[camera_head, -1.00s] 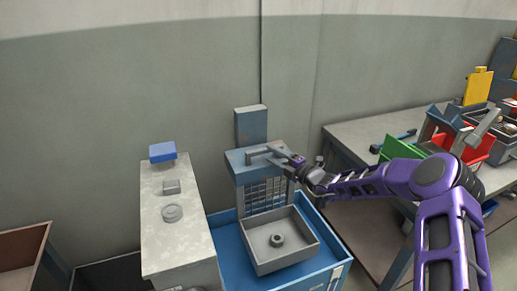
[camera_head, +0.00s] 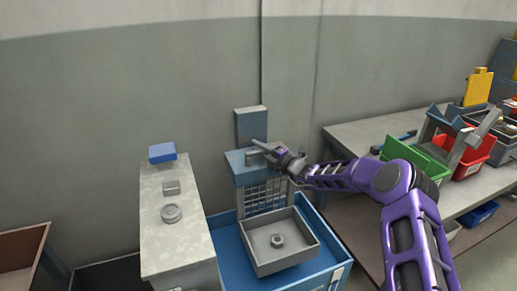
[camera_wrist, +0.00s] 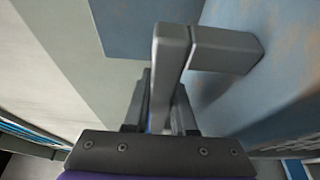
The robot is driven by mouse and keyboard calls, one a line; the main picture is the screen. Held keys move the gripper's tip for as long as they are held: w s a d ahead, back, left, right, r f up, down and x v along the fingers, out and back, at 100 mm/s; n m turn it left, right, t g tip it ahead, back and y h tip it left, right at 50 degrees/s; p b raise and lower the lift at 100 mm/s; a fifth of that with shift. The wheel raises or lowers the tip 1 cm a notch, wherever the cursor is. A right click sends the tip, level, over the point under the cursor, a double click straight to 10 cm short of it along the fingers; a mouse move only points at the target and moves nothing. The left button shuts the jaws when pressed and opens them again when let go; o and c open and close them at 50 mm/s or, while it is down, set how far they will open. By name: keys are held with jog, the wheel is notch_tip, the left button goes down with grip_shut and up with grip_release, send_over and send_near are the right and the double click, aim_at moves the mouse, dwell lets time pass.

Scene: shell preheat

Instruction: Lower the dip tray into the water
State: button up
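The grey square dip tray (camera_head: 259,262), with a small grey ring-shaped part (camera_head: 277,241) in it, sits at the blue tank (camera_head: 229,255) in the head view. A blue housing with a grille (camera_head: 238,172) stands behind it. A grey lever (camera_head: 258,146) is on top of that housing. The lever also shows large in the wrist view (camera_wrist: 168,70), with a grey block (camera_wrist: 225,50) beside it. My gripper (camera_head: 274,153) is at the lever; in the wrist view its dark fingers (camera_wrist: 162,108) lie close on both sides of the bar. The water cannot be made out.
A pale bench (camera_head: 175,247) on the left holds a blue block (camera_head: 162,152), a small grey block (camera_head: 171,187) and a grey ring (camera_head: 171,213). A table on the right carries a green bin (camera_head: 417,160) and a red bin (camera_head: 478,146).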

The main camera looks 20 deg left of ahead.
grip_shut()
dwell(1.1)
